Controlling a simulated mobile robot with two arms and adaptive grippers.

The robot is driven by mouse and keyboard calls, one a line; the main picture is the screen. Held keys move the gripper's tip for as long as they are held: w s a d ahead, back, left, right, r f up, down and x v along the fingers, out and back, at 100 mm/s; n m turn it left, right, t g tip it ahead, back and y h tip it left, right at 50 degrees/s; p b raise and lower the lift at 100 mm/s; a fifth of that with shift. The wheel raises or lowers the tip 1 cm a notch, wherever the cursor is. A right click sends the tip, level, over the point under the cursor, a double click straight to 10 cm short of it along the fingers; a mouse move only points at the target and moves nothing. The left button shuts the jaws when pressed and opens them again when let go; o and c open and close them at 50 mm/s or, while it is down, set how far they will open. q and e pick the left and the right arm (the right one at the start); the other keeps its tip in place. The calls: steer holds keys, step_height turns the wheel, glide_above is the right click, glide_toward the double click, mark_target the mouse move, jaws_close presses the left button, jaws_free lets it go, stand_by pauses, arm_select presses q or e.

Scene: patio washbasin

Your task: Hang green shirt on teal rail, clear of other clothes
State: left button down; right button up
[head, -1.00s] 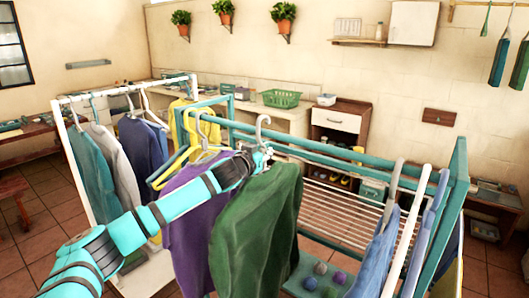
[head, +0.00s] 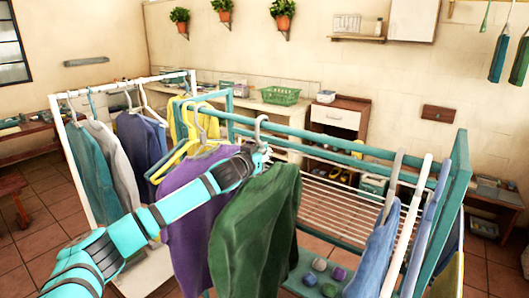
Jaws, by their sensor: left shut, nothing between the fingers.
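The green shirt (head: 254,232) hangs upright from a grey hanger, whose hook (head: 262,124) shows at the teal rail (head: 320,148). The hook appears to be over the rail. My left gripper (head: 264,156) is shut and empty, close beside the hanger just below the hook; its fingertips are small and partly hidden. The purple shirt (head: 186,225) hangs left of the green shirt, and my left forearm crosses in front of it. In this view the green shirt's left edge overlaps the purple one; I cannot tell whether they touch. My right gripper is not in view.
Blue clothes (head: 377,250) hang at the rail's right end, with a bare stretch between them and the green shirt. A yellow garment (head: 181,130) hangs behind the purple shirt. A white rack (head: 62,130) with several clothes stands left. Small balls (head: 319,264) lie low on the rack.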

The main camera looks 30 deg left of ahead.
arm_select(q)
steer(key=shift+r, duration=0.1)
steer(key=c, duration=1.4)
jaws_free()
steer(key=shift+s+f, duration=0.3)
steer(key=shift+s, duration=0.35)
steer(key=s+b, duration=0.1)
steer(key=s, duration=0.2)
steer(key=s+b, duration=0.2)
steer(key=s, duration=0.1)
steer(key=s+a+b, duration=0.1)
steer(key=s+b, duration=0.1)
steer(key=s, duration=0.2)
steer(key=shift+s+r+b, duration=0.2)
steer(key=shift+s+b, duration=0.2)
steer(key=shift+d, duration=0.1)
